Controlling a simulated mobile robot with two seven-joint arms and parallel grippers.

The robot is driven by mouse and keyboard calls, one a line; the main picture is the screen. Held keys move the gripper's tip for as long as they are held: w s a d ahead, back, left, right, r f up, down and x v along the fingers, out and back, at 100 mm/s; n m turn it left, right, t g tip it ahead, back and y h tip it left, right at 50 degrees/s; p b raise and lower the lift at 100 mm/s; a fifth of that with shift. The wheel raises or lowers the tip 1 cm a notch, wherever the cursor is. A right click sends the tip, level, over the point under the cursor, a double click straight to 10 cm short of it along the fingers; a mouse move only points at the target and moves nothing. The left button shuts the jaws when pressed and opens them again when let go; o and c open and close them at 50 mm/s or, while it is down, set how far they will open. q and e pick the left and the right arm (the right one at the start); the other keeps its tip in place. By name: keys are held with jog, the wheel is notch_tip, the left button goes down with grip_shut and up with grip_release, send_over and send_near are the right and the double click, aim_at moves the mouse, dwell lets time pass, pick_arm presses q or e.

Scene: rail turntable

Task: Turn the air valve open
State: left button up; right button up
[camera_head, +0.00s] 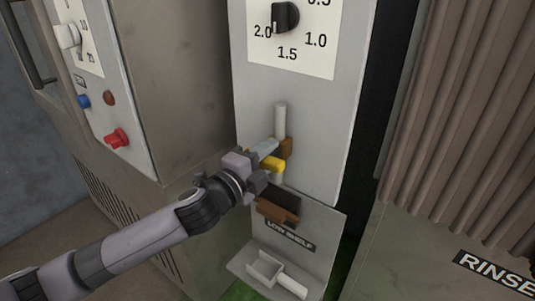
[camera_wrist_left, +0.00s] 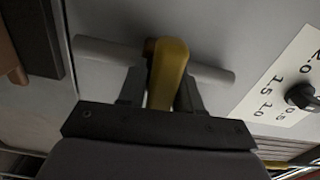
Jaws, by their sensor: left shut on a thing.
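The air valve has a yellow lever (camera_head: 272,163) on a brass-coloured body (camera_head: 286,147), set in a pale vertical pipe (camera_head: 280,120) on the grey panel. My left gripper (camera_head: 268,156) is at the valve, its fingers shut on the lever. In the left wrist view the yellow lever (camera_wrist_left: 168,66) stands between the two fingers (camera_wrist_left: 160,92) and lies roughly across the pipe (camera_wrist_left: 105,51). The gripper hides part of the lever and the lower pipe in the head view. My right gripper is not in view.
Above the valve is a black dial knob (camera_head: 286,17) on a numbered plate. Below are a brown handle (camera_head: 277,209) and a small tray shelf (camera_head: 262,270). A cabinet with a red knob (camera_head: 117,138) stands left; a ribbed curtain (camera_head: 455,130) hangs right.

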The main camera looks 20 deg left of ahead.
pick_arm(q)
jog(key=n+p, duration=0.3)
jog(key=n, duration=0.2)
jog(key=shift+r+n, duration=0.1)
jog(key=shift+n, duration=0.3)
jog(key=n+p, duration=0.3)
jog(key=n, duration=0.1)
jog(key=shift+n+p, duration=0.3)
jog(key=shift+p, duration=0.05)
jog(key=shift+n+p, duration=0.65)
jog(key=shift+n, duration=0.25)
jog(key=n+p, duration=0.2)
jog(key=n, duration=0.1)
jog(key=shift+n+p, duration=0.65)
jog(key=shift+n, duration=0.35)
jog(key=o, duration=0.8)
jog(key=shift+o, duration=0.2)
